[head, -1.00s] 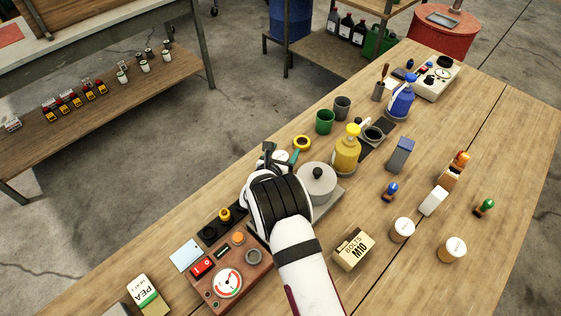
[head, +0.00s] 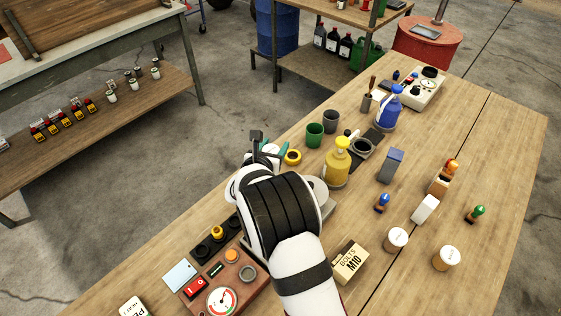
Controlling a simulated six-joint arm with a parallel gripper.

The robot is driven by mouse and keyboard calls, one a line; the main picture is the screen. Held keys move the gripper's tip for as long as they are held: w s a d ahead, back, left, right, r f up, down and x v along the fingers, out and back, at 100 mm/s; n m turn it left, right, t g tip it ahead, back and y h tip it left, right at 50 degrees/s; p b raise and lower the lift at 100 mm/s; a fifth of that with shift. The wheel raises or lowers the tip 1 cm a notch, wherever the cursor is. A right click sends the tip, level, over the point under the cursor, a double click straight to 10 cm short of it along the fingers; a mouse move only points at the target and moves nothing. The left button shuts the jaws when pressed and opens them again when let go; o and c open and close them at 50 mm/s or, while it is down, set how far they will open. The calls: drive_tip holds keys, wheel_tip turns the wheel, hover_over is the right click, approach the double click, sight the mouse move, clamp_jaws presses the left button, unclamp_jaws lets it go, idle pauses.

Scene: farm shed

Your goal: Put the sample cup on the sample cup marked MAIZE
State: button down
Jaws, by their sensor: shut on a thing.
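A yellow pump bottle (head: 337,165), green cup (head: 315,134), blue bottle (head: 388,110) and blue-grey box (head: 391,165) stand mid-table. A BOLTS M10 box (head: 349,262) and stamps are near the lidded cups. A gauge box (head: 222,298) sits at left. Bare wood lies right of the lidded cups.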

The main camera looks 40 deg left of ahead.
wheel_tip(320, 180, up, 13)
drive_tip(key=w+d+m+t+h, duration=0.15)
drive_tip(key=w+d, duration=0.25)
drive_tip(key=d, duration=0.4)
drive_tip(key=w+d+m+h, duration=0.3)
drive_tip(key=w+d, duration=0.2)
drive_tip(key=d, duration=0.3)
drive_tip(key=m+g+h, duration=0.3)
drive_tip(key=m+h, duration=0.6)
drive_tip(key=h, duration=0.1)
hover_over(449, 255)
drive_tip(key=w, duration=0.2)
drive_tip(key=s+d+m+g+h, duration=0.3)
drive_tip(key=s+d, duration=0.3)
drive_tip(key=d, duration=0.7)
drive_tip(key=w+a+f, duration=0.3)
drive_tip(key=a+f, duration=0.2)
drive_tip(key=f, duration=0.2)
drive_tip(key=w+a+f, duration=0.3)
drive_tip(key=a+f, duration=0.2)
drive_tip(key=f, duration=0.3)
drive_tip(key=shift+w+f, duration=0.15)
drive_tip(key=shift+f, duration=0.05)
drive_tip(key=shift+f+g, duration=0.1)
drive_tip(key=shift+g, duration=0.15)
